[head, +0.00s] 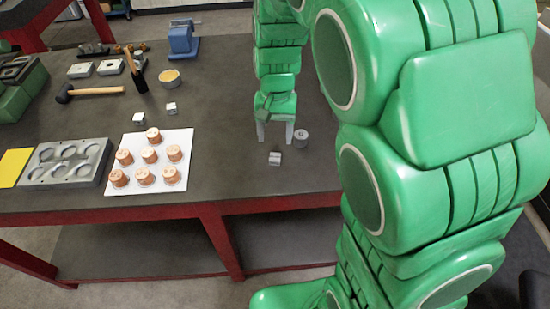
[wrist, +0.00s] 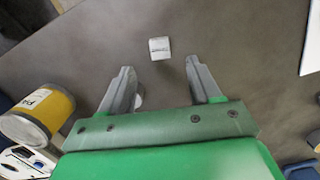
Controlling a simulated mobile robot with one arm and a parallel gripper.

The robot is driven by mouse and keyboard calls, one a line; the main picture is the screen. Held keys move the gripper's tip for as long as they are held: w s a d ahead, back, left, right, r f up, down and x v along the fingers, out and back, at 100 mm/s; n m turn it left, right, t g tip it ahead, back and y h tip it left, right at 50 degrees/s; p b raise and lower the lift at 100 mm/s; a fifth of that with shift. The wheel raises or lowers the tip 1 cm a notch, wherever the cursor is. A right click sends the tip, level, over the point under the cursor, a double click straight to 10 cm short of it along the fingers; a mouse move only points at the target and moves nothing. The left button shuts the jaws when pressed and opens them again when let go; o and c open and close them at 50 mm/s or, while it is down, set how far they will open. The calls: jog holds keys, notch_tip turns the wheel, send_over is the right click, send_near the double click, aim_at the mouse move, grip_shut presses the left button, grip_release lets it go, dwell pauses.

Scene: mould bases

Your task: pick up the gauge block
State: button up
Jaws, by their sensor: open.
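A small silvery block (head: 274,158), which looks like the gauge block, lies on the dark table near its front edge. My gripper (head: 275,138) is open and empty, pointing down just behind it in the head view. In the wrist view the block (wrist: 160,47) lies beyond the fingertips of my gripper (wrist: 158,68), roughly centred between them and touching neither. Two other small metal blocks, one left (head: 138,118) and one right (head: 171,107), stand behind the white sheet; I cannot tell their kind.
A grey metal cylinder (head: 301,138) stands close to the right finger in the head view; the left finger partly hides it in the wrist view (wrist: 139,100). A yellow can (wrist: 38,110) is at left there. Several copper pieces stand on a white sheet (head: 186,141) beside a mould plate (head: 66,163).

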aim_at(275, 157)
jog(key=shift+s+f, duration=0.15)
jog(key=shift+f, duration=1.7)
jog(key=shift+s+f, duration=0.15)
jog(key=shift+f, duration=1.7)
jog(key=shift+c, duration=0.2)
grip_shut()
